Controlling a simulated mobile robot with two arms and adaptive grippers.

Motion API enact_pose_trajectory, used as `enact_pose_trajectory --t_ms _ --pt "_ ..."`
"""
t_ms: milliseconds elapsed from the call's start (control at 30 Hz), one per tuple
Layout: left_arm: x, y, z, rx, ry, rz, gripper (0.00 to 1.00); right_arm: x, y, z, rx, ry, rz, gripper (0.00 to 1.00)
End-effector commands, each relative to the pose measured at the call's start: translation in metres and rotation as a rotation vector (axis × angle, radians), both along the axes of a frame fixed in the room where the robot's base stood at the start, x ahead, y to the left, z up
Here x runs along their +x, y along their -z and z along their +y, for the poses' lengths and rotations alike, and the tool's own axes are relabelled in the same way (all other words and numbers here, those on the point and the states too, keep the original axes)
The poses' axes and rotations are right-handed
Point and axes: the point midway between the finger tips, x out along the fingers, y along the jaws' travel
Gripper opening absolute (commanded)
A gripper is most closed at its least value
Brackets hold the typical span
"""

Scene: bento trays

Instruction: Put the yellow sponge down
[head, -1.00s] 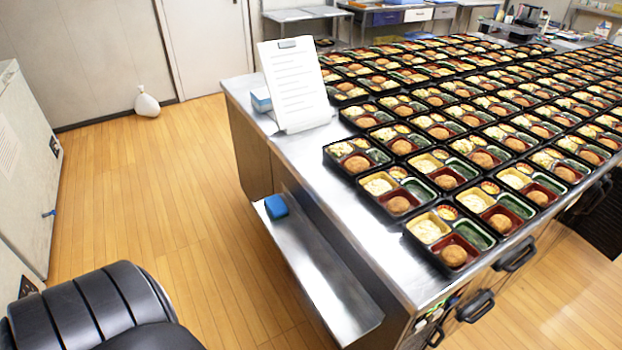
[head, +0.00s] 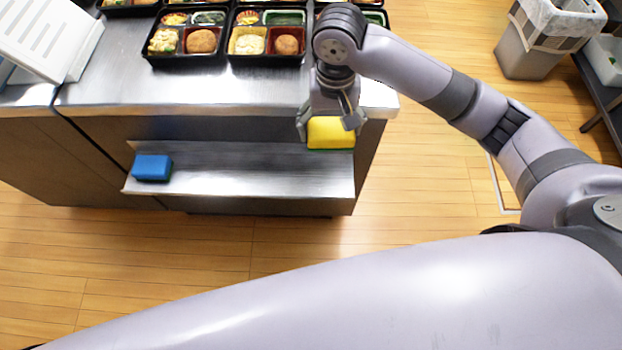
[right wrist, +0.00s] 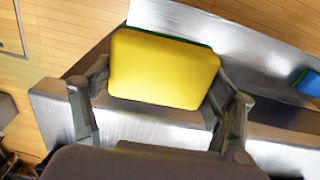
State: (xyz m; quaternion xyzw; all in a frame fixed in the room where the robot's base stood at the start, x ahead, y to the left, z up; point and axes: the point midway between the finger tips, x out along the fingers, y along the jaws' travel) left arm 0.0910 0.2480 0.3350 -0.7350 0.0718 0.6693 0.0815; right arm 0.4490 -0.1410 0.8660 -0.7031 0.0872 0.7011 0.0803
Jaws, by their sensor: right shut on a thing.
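The yellow sponge (head: 331,133) is between the fingers of my right gripper (head: 328,125), which is shut on it. It is over the right end of the metal side shelf (head: 250,180), close to the counter's edge. In the right wrist view the sponge (right wrist: 163,68) fills the space between both fingers, with a thin green layer showing along its far edge. I cannot tell whether its underside touches the shelf. My left gripper is not in view.
A blue sponge (head: 152,167) lies on the shelf's left end. The shelf between the two sponges is clear. A grey bin (head: 535,50) stands at the back right.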

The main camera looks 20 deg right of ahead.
Motion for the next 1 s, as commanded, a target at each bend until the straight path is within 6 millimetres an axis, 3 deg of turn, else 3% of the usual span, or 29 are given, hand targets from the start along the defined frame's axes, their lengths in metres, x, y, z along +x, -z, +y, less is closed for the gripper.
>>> enact_pose_trajectory --t_ms 33,133,233,400,700,1000 --pt "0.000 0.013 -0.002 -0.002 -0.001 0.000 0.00 0.009 0.001 0.006 0.002 0.017 -0.003 0.56" --pt "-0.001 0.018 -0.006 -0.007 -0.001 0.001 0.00 0.016 -0.005 0.011 0.002 0.037 0.003 0.56" --pt "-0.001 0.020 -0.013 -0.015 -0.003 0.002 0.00 0.017 0.003 0.012 0.000 0.045 0.008 0.56" --pt "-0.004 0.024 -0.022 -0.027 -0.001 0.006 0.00 0.016 0.046 0.011 -0.001 0.045 0.010 0.56" --pt "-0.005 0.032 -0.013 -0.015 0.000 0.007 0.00 0.016 0.122 0.011 -0.002 0.044 0.007 0.56" --pt "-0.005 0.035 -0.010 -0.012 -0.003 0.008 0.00 0.017 0.150 0.011 0.001 0.042 0.006 0.56"
